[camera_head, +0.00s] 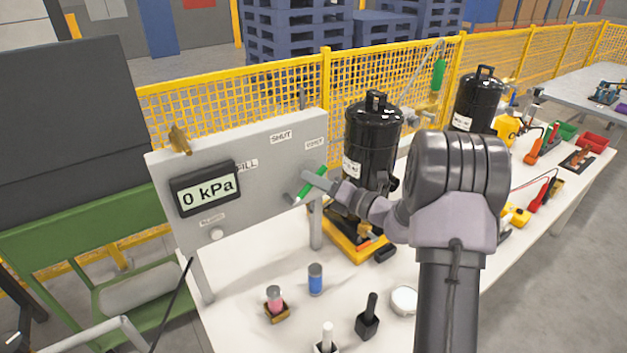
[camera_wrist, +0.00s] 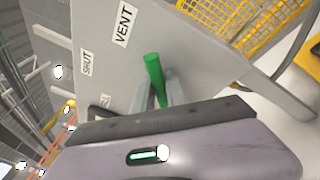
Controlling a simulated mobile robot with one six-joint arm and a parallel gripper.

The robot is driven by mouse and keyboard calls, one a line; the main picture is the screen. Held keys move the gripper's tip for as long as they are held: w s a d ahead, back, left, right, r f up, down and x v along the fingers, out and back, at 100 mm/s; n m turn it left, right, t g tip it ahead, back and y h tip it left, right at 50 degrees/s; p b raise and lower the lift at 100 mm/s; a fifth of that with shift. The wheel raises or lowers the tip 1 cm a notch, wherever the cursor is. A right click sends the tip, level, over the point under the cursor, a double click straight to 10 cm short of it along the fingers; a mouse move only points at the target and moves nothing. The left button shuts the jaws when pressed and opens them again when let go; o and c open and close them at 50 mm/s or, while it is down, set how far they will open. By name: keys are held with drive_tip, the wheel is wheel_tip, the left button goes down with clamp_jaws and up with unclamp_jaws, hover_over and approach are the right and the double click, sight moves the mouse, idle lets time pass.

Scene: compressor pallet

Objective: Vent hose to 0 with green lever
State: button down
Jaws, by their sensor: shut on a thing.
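The green lever (camera_head: 320,174) is on the grey panel (camera_head: 265,140) and slants up and right, its upper end toward the VENT label (camera_head: 315,143). In the wrist view the lever (camera_wrist: 154,72) stands between my two fingers, its end pointing near the VENT label (camera_wrist: 123,25). My gripper (camera_head: 306,184) is shut on the lever; the fingers also show in the wrist view (camera_wrist: 162,95). The display (camera_head: 206,191) on the panel reads 0 kPa. The SHUT label (camera_head: 281,135) and FILL label (camera_head: 246,166) sit further left. The lever's pivot is hard to see.
A black tank (camera_head: 371,140) stands just right of the panel, close to my wrist. Blue (camera_head: 315,279) and pink (camera_head: 274,298) cylinders and black-handled pieces (camera_head: 368,318) stand on the white table (camera_head: 235,318) in front. A yellow mesh fence (camera_head: 230,105) runs behind.

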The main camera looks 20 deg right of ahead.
drive_tip(key=shift+a, duration=0.1)
drive_tip(key=shift+s+a+r+n+p, duration=0.1)
drive_tip(key=shift+a+r+n+p, duration=0.2)
drive_tip(key=shift+r+n+p, duration=0.35)
drive_tip(key=shift+s+a+r+n+g+h+p, duration=0.15)
drive_tip(key=shift+a+r+n+g+p, duration=0.1)
drive_tip(key=shift+a+n+p, duration=0.25)
drive_tip(key=shift+w+a+r+n+g+h+p, duration=0.15)
drive_tip(key=shift+a+n+g+p, duration=0.1)
drive_tip(key=shift+n, duration=0.4)
drive_tip(key=n, duration=0.1)
drive_tip(key=a+n, duration=0.1)
drive_tip(key=a+h, duration=0.1)
drive_tip(key=shift+s+r+n, duration=0.25)
drive_tip(key=shift+s+n, duration=0.05)
drive_tip(key=shift+n, duration=0.1)
drive_tip(key=shift+s+a+n+g+h+b, duration=0.25)
drive_tip(key=shift+a+n+h+b, duration=0.35)
drive_tip(key=shift+a+n, duration=0.4)
drive_tip(key=shift+d, duration=0.1)
drive_tip(key=c, duration=1.4)
unclamp_jaws()
drive_tip(key=shift+r, duration=0.1)
drive_tip(key=shift+o, duration=0.2)
